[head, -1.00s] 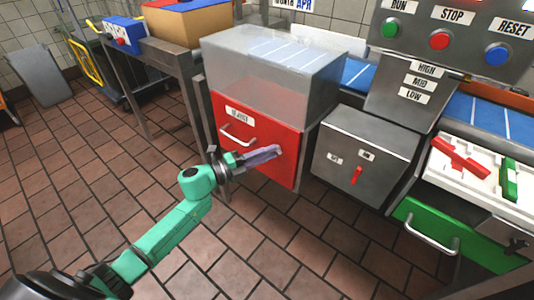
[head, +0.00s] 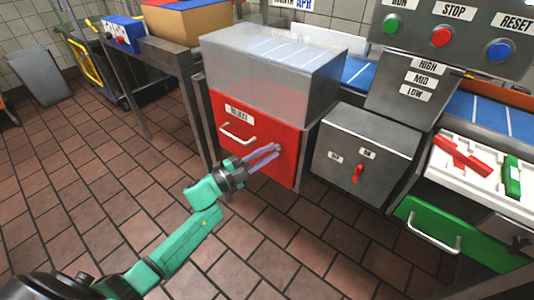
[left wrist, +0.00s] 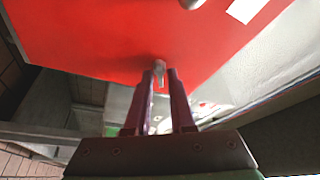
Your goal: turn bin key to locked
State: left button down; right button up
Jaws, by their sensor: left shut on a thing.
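The red reject bin (head: 258,137) stands under a clear-topped metal housing in the head view. Its red front also fills the upper part of the left wrist view (left wrist: 110,35). My left gripper (head: 277,150) reaches the right part of this front with its purple fingers. In the left wrist view the fingers (left wrist: 160,75) are shut on the small metallic bin key (left wrist: 160,68), at the lower edge of the visible red face. The fingers hide most of the key in the head view, and any lock marks cannot be read. My right gripper is out of view.
A metal box with a red switch (head: 358,173) stands right of the bin. Further right are a green drawer (head: 440,228) and a white tray (head: 450,180) with red and green pieces.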

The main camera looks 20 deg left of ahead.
pick_arm(q)
jog(key=n+t, duration=0.1)
jog(key=n, duration=0.2)
jog(key=n+t+y, duration=0.1)
jog(key=n+t, duration=0.1)
jog(key=n, duration=0.2)
jog(key=shift+s+d+f+p, duration=0.1)
jog(key=shift+d+f+p, duration=0.1)
jog(key=shift+p, duration=0.2)
jog(key=shift+n+y, duration=0.3)
jog(key=shift+n, duration=0.3)
jog(key=n, duration=0.1)
jog(key=n+t+y+p, duration=0.1)
jog(key=n, duration=0.1)
jog(key=shift+d+n+t+y, duration=0.1)
jog(key=shift+n+t+y, duration=0.2)
jog(key=shift+d+f+n+t+y+p, duration=0.1)
jog(key=shift+n+t+y+p, duration=0.35)
jog(key=shift+n, duration=0.75)
jog(key=shift+n+t+y+p, duration=0.2)
jog(key=shift+n+y, duration=0.35)
jog(key=shift+n, duration=0.65)
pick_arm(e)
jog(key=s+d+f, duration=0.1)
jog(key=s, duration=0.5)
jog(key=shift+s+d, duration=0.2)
pick_arm(q)
jog(key=shift+s, duration=0.1)
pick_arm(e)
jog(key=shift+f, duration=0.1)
